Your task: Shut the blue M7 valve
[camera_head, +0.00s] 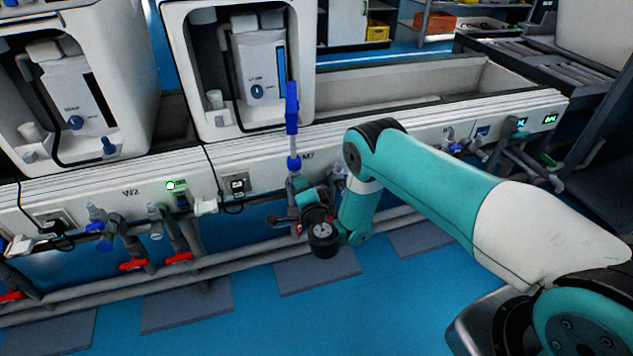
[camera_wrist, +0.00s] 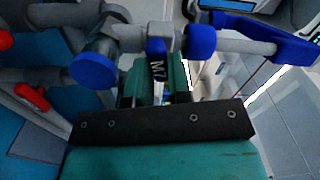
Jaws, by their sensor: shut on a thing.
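The blue M7 valve handle (camera_wrist: 157,66), with "M7" written on it, shows in the middle of the wrist view. It sticks out from a grey pipe fitting (camera_wrist: 132,38) and lies roughly across the line of that pipe. My gripper (camera_wrist: 160,88) has its teal fingers on either side of the handle and is shut on it. In the head view my gripper (camera_head: 312,200) is in front of the pipework below the M7 label (camera_head: 308,156). There my wrist and gripper hide the handle.
A blue-topped vertical pipe (camera_head: 291,108) rises just above my gripper. Red valve handles (camera_head: 133,265) sit on pipes to the left. Blue floor (camera_head: 250,325) lies open in front.

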